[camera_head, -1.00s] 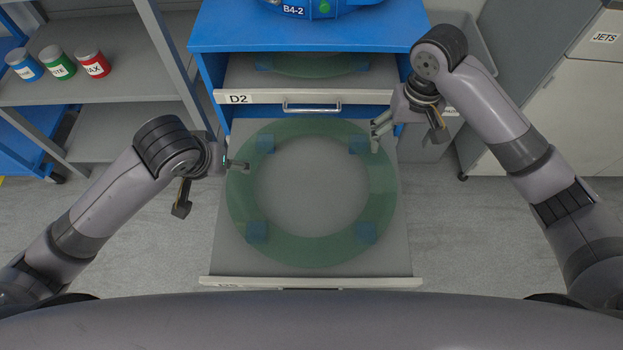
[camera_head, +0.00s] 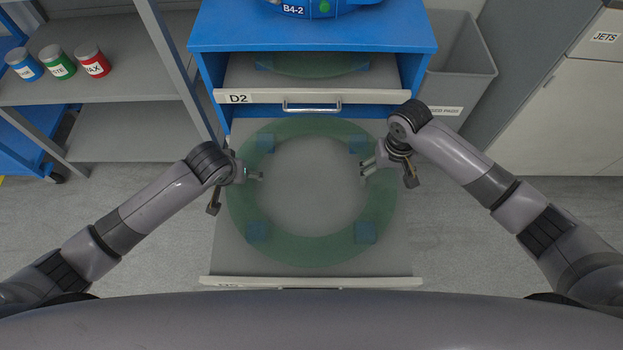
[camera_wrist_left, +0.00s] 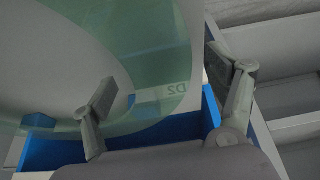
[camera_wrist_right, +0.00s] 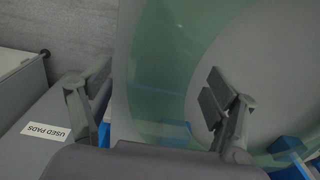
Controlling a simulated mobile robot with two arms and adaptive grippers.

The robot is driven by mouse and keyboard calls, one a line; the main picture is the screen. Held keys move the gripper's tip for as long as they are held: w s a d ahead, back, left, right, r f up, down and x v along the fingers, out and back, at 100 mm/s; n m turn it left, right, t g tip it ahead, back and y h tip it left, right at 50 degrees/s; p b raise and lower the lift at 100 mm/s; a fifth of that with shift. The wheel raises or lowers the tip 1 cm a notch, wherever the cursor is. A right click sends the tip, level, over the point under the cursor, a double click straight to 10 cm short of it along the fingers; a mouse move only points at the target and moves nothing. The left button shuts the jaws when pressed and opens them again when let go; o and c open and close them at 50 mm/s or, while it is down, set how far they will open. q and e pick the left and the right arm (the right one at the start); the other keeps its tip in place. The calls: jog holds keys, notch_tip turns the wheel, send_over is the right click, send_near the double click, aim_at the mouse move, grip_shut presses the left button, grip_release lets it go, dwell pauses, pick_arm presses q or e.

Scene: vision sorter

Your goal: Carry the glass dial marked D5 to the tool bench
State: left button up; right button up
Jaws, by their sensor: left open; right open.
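The glass dial (camera_head: 312,249) is a flat, pale green, see-through ring. It lies on blue pads in a pulled-out drawer (camera_head: 310,190). In the left wrist view the ring's band (camera_wrist_left: 150,50) shows between the open fingers. In the right wrist view the band (camera_wrist_right: 160,70) also does. I cannot tell whether any finger touches the glass.
Above is a drawer labelled D2 (camera_head: 300,96), slightly open, with another green glass piece (camera_head: 312,66). A blue item marked B4-2 (camera_head: 320,8) sits on the blue cabinet (camera_head: 310,35). A grey bin (camera_head: 462,60) stands right, a shelf with cans (camera_head: 110,90) left. Floor shows on both sides.

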pick_arm(q)
jog(key=shift+f, duration=0.1)
pick_arm(e)
jog(key=shift+f, duration=0.1)
jog(key=shift+c, duration=0.2)
pick_arm(q)
grip_shut()
pick_arm(e)
grip_shut()
pick_arm(q)
jog(key=shift+w+d+r, duration=0.1)
jog(key=shift+r, duration=0.1)
pick_arm(e)
jog(key=shift+w+r, duration=0.1)
jog(key=shift+r, duration=0.1)
dwell(0.3)
